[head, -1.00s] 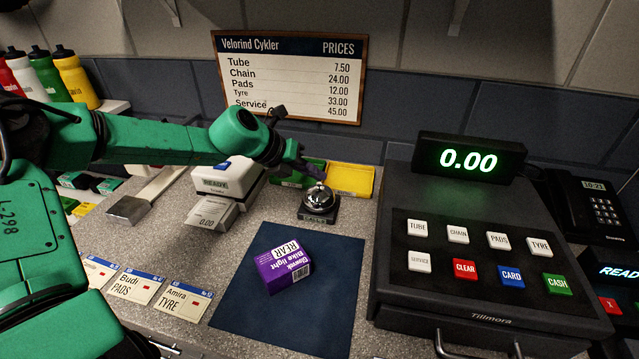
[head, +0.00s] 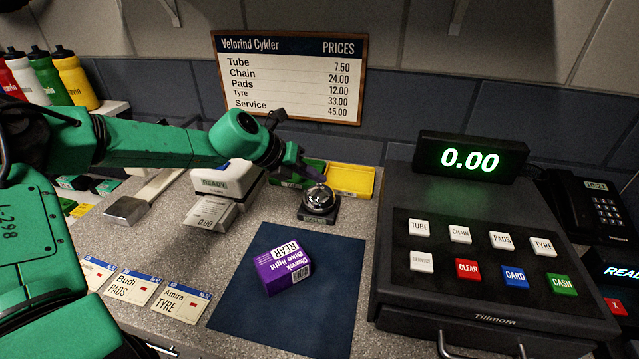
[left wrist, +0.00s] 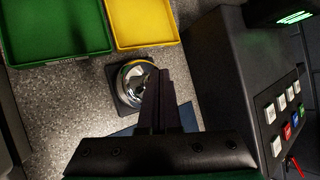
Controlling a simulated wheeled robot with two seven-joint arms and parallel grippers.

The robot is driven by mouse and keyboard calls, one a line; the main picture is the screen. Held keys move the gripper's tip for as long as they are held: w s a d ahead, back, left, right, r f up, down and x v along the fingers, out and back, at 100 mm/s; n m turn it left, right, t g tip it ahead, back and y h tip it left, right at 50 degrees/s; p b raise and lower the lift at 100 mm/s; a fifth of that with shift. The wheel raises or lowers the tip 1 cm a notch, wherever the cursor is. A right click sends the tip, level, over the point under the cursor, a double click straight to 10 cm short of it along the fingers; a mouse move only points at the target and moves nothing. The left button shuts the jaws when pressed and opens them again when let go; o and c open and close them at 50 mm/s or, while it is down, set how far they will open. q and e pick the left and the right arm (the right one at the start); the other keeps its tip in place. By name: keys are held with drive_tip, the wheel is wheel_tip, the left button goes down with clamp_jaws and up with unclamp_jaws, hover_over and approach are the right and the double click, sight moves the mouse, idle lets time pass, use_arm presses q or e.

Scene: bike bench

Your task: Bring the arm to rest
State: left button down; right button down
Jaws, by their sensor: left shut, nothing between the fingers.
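My left arm reaches in from the left in the head view. Its gripper (head: 312,172) is shut and empty, with the fingertips just above the silver call bell (head: 319,200). In the left wrist view the shut fingers (left wrist: 163,88) overlap the right side of the bell (left wrist: 133,83); whether they touch it I cannot tell. My right gripper is not in view.
A purple bike light box (head: 283,266) lies on the dark blue mat (head: 240,300). The cash register (head: 400,290) stands to the right. A yellow tray (head: 351,179), a green tray (head: 290,182) and a receipt printer (head: 222,180) are close by. Name cards (head: 181,303) lie at the front left.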

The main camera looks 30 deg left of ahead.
use_arm(q)
drive_tip(key=shift+r+p, duration=0.5)
drive_tip(key=shift+r, duration=0.45)
wheel_tip(320, 180, up, 6)
drive_tip(key=p, duration=0.3)
drive_tip(key=shift+p, duration=0.35)
